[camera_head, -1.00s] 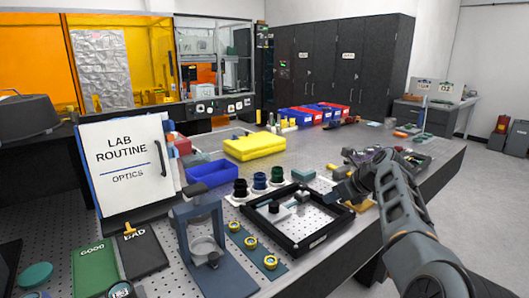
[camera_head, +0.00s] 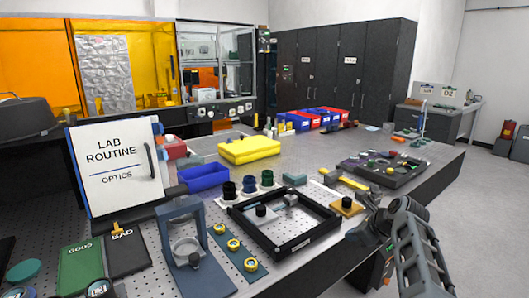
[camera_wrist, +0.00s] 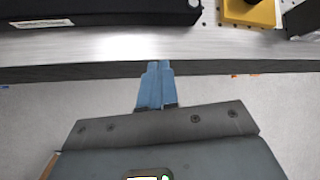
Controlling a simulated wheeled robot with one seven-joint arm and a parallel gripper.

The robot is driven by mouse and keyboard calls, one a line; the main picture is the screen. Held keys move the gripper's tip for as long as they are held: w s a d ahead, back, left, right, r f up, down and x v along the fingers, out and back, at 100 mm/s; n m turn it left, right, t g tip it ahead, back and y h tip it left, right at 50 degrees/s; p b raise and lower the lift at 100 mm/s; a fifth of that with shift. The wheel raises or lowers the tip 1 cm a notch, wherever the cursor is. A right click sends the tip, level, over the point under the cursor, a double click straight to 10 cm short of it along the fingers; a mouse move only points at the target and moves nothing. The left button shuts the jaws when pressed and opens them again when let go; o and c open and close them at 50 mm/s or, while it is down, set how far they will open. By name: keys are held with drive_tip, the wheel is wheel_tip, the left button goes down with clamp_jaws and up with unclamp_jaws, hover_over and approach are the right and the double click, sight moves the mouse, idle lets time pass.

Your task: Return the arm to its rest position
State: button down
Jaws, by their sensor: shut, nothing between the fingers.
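My arm (camera_head: 418,265) shows at the lower right of the head view, bent, with its end beside the table's front edge. My gripper (camera_wrist: 157,66) points toward the table edge in the wrist view. Its two blue fingers are together with nothing between them. Past the fingertips, the wrist view shows the table's edge strip (camera_wrist: 100,45) and grey floor (camera_wrist: 270,110) on the near side. In the head view the gripper's fingers are small and partly hard to make out.
A black-framed tray (camera_head: 305,243) lies near the front edge, beside a yellow block (camera_head: 347,206). A dark tray of parts (camera_head: 395,177) lies farther right. A blue stand (camera_head: 190,250) and a lab routine board (camera_head: 115,165) are at left.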

drive_tip(key=s+d+f+n+t+h, duration=0.15)
drive_tip(key=s+d+f+n, duration=0.25)
drive_tip(key=s+f, duration=0.6)
drive_tip(key=s+d+f+n+h, duration=0.35)
drive_tip(key=s+f, duration=0.35)
drive_tip(key=s, duration=0.5)
drive_tip(key=s+f+n+t, duration=0.1)
drive_tip(key=s+n, duration=0.3)
drive_tip(key=s, duration=0.6)
drive_tip(key=s+a+r+n+t+b, duration=0.1)
drive_tip(key=s+a+r+n, duration=0.3)
drive_tip(key=s, duration=0.7)
drive_tip(key=s+a+r+n+t, duration=0.2)
drive_tip(key=s+r+n, duration=0.25)
drive_tip(key=s, duration=0.65)
drive_tip(key=s+a+r+n+t, duration=0.1)
drive_tip(key=s+a+r+n, duration=0.2)
drive_tip(key=s+r, duration=0.2)
drive_tip(key=s+a+r+n+y, duration=0.1)
drive_tip(key=s+a+r+n, duration=0.2)
drive_tip(key=s+r, duration=0.3)
wheel_tip(320, 180, up, 5)
drive_tip(key=shift+r+n+t, duration=0.15)
drive_tip(key=shift+n+t, duration=0.2)
drive_tip(key=shift+n, duration=0.05)
